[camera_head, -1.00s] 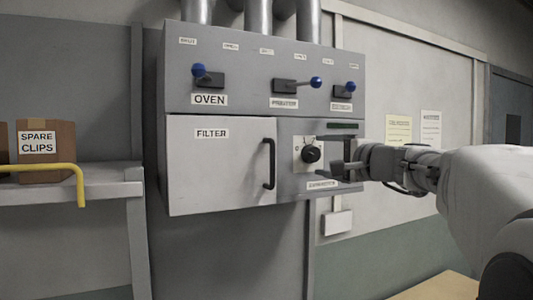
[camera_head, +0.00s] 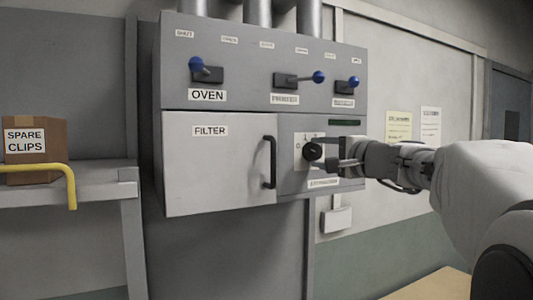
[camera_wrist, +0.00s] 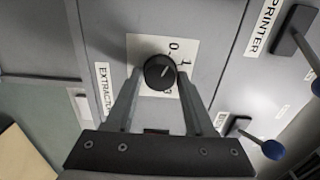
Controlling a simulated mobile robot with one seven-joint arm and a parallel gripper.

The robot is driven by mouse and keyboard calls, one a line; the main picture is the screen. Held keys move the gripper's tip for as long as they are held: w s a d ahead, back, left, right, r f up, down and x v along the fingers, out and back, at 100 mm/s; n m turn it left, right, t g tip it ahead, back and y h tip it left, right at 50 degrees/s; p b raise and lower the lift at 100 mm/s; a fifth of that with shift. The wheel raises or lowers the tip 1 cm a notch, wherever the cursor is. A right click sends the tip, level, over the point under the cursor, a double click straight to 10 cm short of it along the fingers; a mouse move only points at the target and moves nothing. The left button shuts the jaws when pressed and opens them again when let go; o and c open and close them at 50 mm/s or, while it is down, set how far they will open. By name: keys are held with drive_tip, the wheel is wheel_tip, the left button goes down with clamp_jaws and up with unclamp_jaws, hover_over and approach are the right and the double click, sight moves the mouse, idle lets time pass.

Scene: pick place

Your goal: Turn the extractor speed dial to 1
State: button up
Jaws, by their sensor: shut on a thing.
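The extractor speed dial (camera_head: 313,152) is a round black knob on a white scale plate (camera_head: 300,163), on the lower right panel above the extractor label (camera_head: 324,183). In the wrist view the knob (camera_wrist: 159,72) sits between my fingertips, and its light pointer mark aims up and right, roughly toward the 1 on the plate (camera_wrist: 150,43). The exact alignment is hard to tell. My gripper (camera_head: 330,152) reaches in from the right and is shut on the dial, one finger at each side; it also shows in the wrist view (camera_wrist: 158,76).
A black filter door handle (camera_head: 269,162) stands out just left of the dial. Blue-knobbed levers (camera_head: 318,77) project above it. A shelf (camera_head: 95,190) with a spare clips box (camera_head: 36,150) and a yellow rail (camera_head: 71,185) is at the left.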

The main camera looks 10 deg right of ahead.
clamp_jaws()
drive_tip(key=shift+m, duration=0.4)
drive_tip(key=m, duration=0.3)
drive_tip(key=shift+m, duration=2.5)
drive_tip(key=o, duration=0.8)
unclamp_jaws()
